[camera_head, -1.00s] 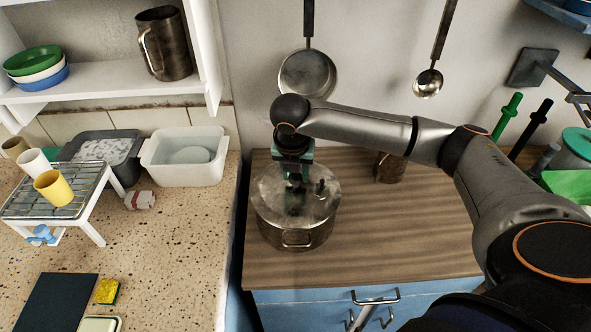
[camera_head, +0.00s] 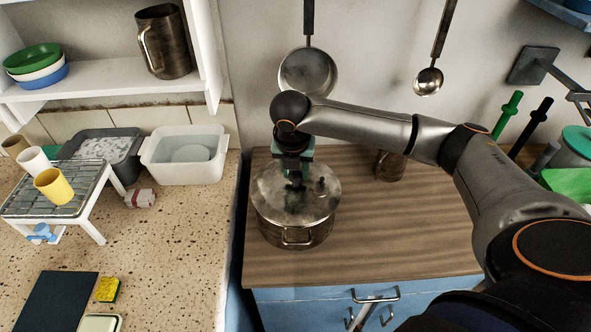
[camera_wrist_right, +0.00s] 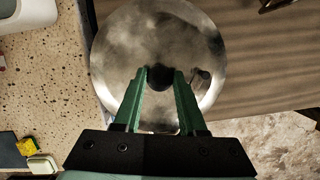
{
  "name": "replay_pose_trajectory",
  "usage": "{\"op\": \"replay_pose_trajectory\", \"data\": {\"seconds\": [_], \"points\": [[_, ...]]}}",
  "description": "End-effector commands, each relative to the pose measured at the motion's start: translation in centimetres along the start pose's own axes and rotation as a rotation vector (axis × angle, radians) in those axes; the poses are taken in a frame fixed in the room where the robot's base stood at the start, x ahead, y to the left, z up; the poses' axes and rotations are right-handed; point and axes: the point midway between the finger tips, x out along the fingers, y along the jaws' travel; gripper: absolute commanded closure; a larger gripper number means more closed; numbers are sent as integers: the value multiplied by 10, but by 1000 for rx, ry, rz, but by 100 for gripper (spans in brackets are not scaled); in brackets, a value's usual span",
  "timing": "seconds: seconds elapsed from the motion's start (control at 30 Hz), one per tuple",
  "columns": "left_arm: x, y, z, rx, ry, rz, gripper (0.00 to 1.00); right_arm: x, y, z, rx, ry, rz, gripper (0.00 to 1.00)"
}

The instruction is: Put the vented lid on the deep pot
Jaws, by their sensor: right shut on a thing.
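The deep pot (camera_head: 287,233) is a metal pot with a front handle, standing on the wooden counter. The round metal vented lid (camera_head: 270,192) lies over the pot's mouth and looks about level; the head view does not show whether its rim is fully seated. The lid (camera_wrist_right: 130,50) fills the middle of the right wrist view, with a small dark vent or knob at its right. My right gripper (camera_head: 295,183) points down over the lid's middle. Its green fingers (camera_wrist_right: 160,78) are shut on the lid's dark central knob. My left gripper is not in view.
A metal mug (camera_head: 390,166) stands behind and right of the pot. A pan (camera_head: 307,74) and ladle (camera_head: 429,82) hang on the wall. A white basin (camera_head: 185,165) and rack (camera_head: 60,195) stand on the left counter. The wooden counter's front right is clear.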

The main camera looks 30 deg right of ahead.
Motion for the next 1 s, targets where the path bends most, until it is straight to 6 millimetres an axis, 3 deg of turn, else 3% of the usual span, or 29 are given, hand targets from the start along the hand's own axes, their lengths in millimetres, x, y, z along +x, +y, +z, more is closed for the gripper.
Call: {"op": "replay_pose_trajectory", "data": {"seconds": [0.73,0.77,1.0], "points": [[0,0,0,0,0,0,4,4,0,-1,1,-1,1,100],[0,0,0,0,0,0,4,4,0,-1,1,-1,1,56],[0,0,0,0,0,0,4,4,0,-1,0,-1,1,29]]}}
